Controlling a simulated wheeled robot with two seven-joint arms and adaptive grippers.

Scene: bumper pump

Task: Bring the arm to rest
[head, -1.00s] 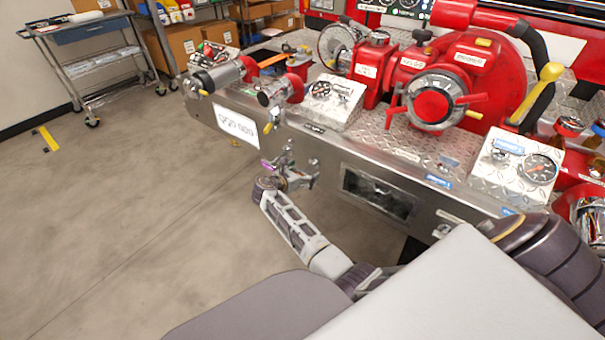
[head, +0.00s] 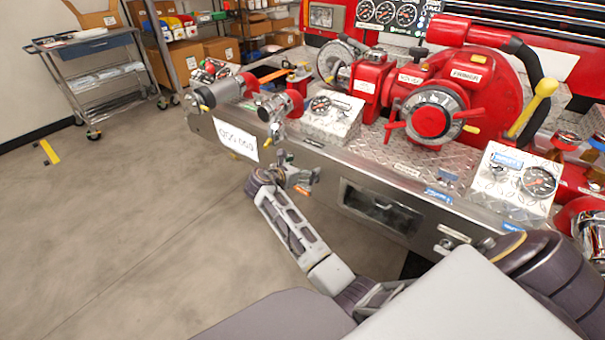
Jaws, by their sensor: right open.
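My right arm comes in from the right, bends at the elbow and reaches forward to the front of the silver bumper (head: 318,152). My left gripper is not in view.
A red pump (head: 430,112) with a yellow-knobbed lever (head: 546,88) stands on the bumper's tread plate, with gauge boxes (head: 331,118) and (head: 515,183) beside it. A metal cart (head: 94,72) and shelves with boxes are at the back left.

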